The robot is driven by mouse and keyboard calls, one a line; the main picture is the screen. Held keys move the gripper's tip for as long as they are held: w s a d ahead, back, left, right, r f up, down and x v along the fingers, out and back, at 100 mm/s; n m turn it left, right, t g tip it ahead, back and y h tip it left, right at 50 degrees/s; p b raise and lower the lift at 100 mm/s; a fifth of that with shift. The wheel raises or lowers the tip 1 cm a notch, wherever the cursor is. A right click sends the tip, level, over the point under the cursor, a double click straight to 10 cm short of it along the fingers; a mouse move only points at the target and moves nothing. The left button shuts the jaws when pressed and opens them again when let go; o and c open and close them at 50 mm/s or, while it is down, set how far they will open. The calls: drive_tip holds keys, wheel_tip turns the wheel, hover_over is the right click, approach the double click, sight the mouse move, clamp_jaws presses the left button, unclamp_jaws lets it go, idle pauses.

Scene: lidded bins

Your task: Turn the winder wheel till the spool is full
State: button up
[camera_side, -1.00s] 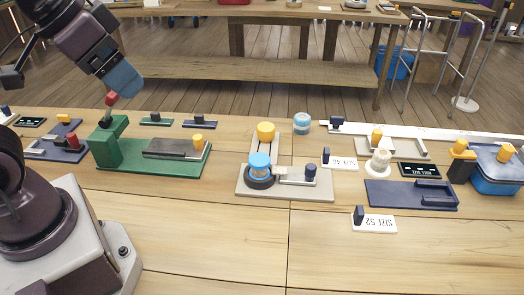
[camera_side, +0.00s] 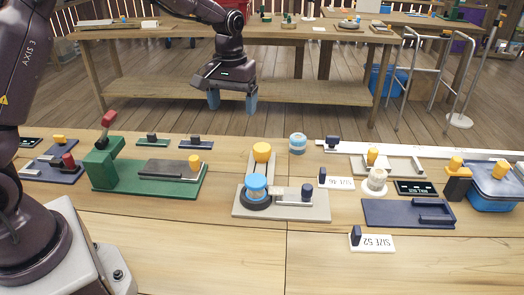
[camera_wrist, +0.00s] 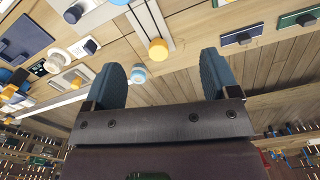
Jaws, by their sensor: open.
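A grey plate (camera_side: 285,208) carries a round black wheel (camera_side: 257,202) with a blue-topped knob (camera_side: 257,183), and a yellow knob (camera_side: 262,152) stands at its far end; this looks like the winder, though I cannot be sure. A small blue-and-white round piece (camera_side: 297,143) stands behind it, possibly a spool. How full any spool is cannot be told. My gripper (camera_side: 232,102) is open and empty, fingers down, high up behind and left of the grey plate. In the wrist view its two blue fingers (camera_wrist: 162,80) are spread, with the yellow knob (camera_wrist: 158,49) beyond.
A green fixture (camera_side: 150,178) with a red-tipped lever (camera_side: 108,118) stands at left. A navy tray (camera_side: 408,213), a "SIZE 52" label (camera_side: 372,243) and a blue lidded bin (camera_side: 493,187) are at right.

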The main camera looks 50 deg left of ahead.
sight(262, 147)
drive_tip(key=w+a+f+n, duration=0.4)
drive_tip(key=w+f+n, duration=0.55)
drive_tip(key=w, duration=0.25)
wheel_tip(262, 147, down, 12)
drive_tip(key=shift+s+r, duration=0.1)
drive_tip(key=shift+r, duration=0.1)
drive_tip(key=c, duration=0.9)
